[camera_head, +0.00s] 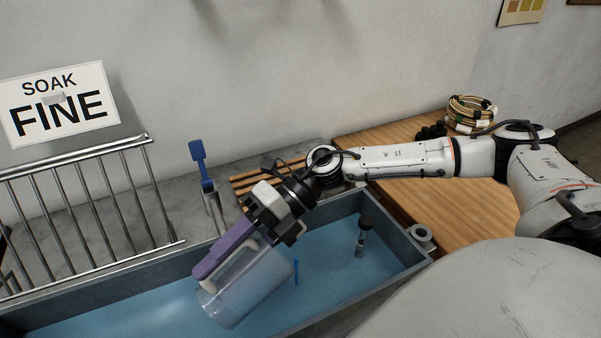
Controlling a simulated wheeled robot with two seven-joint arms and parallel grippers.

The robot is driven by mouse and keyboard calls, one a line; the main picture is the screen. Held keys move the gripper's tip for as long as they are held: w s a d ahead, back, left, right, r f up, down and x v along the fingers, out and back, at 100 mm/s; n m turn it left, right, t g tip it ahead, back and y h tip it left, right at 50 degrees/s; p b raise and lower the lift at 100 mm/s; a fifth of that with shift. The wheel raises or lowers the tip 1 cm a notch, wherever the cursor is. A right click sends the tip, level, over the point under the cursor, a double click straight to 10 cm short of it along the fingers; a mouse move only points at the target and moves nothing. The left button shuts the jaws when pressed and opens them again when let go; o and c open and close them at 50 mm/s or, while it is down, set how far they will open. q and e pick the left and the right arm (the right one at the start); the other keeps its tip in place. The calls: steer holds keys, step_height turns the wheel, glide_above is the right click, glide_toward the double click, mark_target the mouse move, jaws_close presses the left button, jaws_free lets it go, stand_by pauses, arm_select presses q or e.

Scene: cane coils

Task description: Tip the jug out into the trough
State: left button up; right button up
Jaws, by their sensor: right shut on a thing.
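The jug (250,290) is clear, with a purple handle. It is strongly tilted over the trough (402,272), a long grey-walled basin with a blue, water-like surface inside. My right gripper (262,228) is shut on the jug at its handle, at the upper end of the jug as seen here. I cannot tell whether anything is left in the jug or flowing from it. My left gripper is out of view.
A metal rack (85,215) stands behind the trough at left, with a blue-handled tap (198,160) beside it. A dark-topped fitting (363,235) stands in the trough. Coiled cane (470,112) lies on the wooden bench (440,205). A "SOAK FINE" sign (60,105) hangs behind.

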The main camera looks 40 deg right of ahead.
mark_target(241, 246)
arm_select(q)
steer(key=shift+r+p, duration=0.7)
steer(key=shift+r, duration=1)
arm_select(e)
steer(key=shift+y, duration=0.5)
steer(key=shift+d+r, duration=0.25)
steer(key=shift+r, duration=0.9)
steer(key=shift+d+r, duration=0.2)
steer(key=shift+r, duration=0.9)
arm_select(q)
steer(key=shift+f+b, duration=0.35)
arm_select(e)
steer(key=shift+d, duration=0.2)
steer(key=shift+d+f+b, duration=0.1)
steer(key=shift+b, duration=0.25)
steer(key=d+f+y+b, duration=0.1)
steer(key=f+b, duration=0.1)
steer(key=b, duration=0.2)
steer(key=shift+d, duration=0.1)
steer(key=shift+d+b, duration=0.25)
steer(key=shift+b, duration=0.2)
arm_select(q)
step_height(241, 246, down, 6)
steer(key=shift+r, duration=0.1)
arm_select(e)
steer(key=shift+d, duration=0.1)
